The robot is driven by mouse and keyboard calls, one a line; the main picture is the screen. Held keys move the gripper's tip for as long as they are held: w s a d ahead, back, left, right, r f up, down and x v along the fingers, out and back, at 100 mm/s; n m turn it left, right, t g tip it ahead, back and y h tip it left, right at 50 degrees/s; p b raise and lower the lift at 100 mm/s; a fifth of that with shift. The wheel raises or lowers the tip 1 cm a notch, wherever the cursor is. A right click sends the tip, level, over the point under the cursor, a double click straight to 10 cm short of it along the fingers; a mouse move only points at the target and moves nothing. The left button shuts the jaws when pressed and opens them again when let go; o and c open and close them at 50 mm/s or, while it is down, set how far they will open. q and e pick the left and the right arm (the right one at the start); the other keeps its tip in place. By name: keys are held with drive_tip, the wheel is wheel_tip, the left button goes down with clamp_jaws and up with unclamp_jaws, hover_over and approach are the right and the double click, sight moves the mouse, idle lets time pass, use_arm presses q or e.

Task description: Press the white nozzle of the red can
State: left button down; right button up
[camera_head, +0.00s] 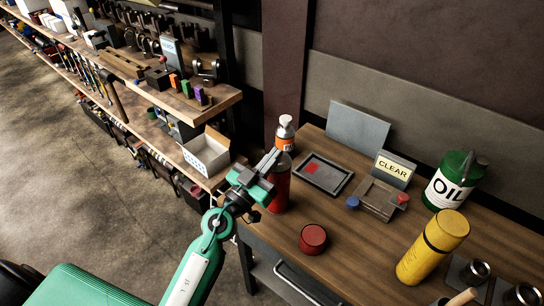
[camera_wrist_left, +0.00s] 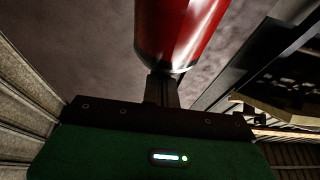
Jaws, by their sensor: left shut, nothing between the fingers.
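The red can (camera_head: 279,190) stands upright near the left edge of the wooden workbench in the head view. My left gripper (camera_head: 272,160) is shut and empty, with its fingertips at the top of the can. I cannot tell whether they touch it. The white nozzle of the can does not show; the fingers cover that area. In the left wrist view the can's red body (camera_wrist_left: 182,30) and silver rim fill the top middle, and my shut fingers (camera_wrist_left: 162,85) reach toward that rim. My right gripper is not in view.
A white-topped bottle (camera_head: 285,133) with an orange label stands just behind the can. A red cap (camera_head: 313,238) lies in front. A dark tray (camera_head: 323,173), a CLEAR sign (camera_head: 394,168), a yellow cylinder (camera_head: 433,247) and a green OIL can (camera_head: 450,183) are to the right.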

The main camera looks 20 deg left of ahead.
use_arm(q)
drive_tip(key=shift+f, duration=0.3)
wheel_tip(320, 180, up, 6)
drive_tip(key=p, duration=0.3)
drive_tip(key=shift+w+p, duration=0.15)
drive_tip(key=shift+p, duration=0.15)
drive_tip(key=b+v, duration=0.3)
drive_tip(key=v, duration=0.7)
drive_tip(key=w+d+r+m+g+h+b, duration=0.1)
drive_tip(key=d+r+m+g+h, duration=0.2)
drive_tip(key=d+m+g, duration=0.4)
drive_tip(key=w+d+r+m+g+h+b, duration=0.1)
drive_tip(key=d+m+g+h, duration=0.4)
drive_tip(key=m, duration=1.2)
drive_tip(key=shift+w+d+r+g, duration=0.75)
drive_tip(key=shift+d+r+g, duration=0.55)
drive_tip(key=shift+d, duration=0.55)
drive_tip(key=shift+r, duration=0.1)
